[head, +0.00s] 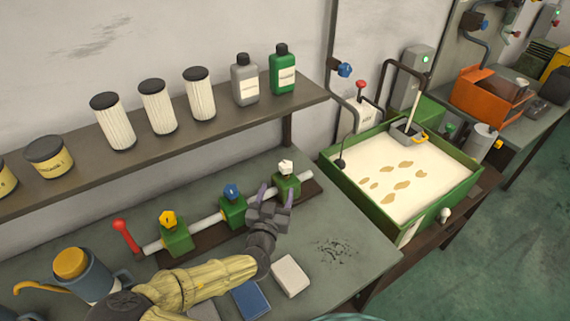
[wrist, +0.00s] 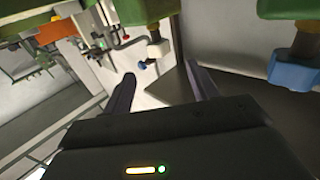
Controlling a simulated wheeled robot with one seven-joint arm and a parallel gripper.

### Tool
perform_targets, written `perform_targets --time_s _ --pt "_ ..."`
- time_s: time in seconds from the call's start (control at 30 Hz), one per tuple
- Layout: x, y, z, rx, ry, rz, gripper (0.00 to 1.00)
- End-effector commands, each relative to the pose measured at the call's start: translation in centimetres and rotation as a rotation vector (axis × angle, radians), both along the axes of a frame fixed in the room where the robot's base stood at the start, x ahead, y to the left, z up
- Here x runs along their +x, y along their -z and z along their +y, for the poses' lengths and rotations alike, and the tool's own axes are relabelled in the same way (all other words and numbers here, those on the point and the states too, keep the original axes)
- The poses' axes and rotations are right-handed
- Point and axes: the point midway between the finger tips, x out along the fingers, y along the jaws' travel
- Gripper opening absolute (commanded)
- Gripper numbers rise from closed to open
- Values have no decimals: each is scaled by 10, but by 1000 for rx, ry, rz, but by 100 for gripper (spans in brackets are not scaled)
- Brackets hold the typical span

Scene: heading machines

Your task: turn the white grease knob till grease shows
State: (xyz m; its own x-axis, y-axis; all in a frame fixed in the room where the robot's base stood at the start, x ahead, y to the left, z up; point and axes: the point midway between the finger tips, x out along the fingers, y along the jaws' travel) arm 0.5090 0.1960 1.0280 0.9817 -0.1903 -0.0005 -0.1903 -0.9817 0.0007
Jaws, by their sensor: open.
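The white grease knob (head: 286,167) stands on top of a green block (head: 289,188), the rightmost of three on a pale pipe. My gripper (head: 276,191) is open and empty, just in front of and left of that block, with its fingertips below the knob's height. It looks apart from the knob. The gripper partly hides the block's lower front. In the wrist view, my fingers (wrist: 160,82) are spread apart, and a green block (wrist: 148,10) hangs at the top of the tilted picture.
A blue knob (head: 232,191) and a yellow knob (head: 167,217) sit on the other blocks. A red lever (head: 126,236) is at the pipe's left end. A shelf (head: 215,115) with filters and bottles runs behind. A white block (head: 290,276) lies in front.

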Motion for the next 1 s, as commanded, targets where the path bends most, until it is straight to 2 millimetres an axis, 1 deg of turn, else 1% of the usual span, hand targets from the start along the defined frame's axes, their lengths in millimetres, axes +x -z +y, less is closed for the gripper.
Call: perform_targets --time_s 0.03,0.1,0.4,0.53,0.7,0.97,1.0 --pt "10 -3 -4 -1 4 -2 59" --pt "22 -3 -7 -1 4 -2 59" --pt "75 -3 -19 -2 7 -2 59" --pt "94 -2 -21 -1 5 -1 59" --pt "107 -1 -19 0 -4 -1 59" --pt "108 0 -19 0 -4 0 59" --pt "108 0 -19 0 -3 0 57"
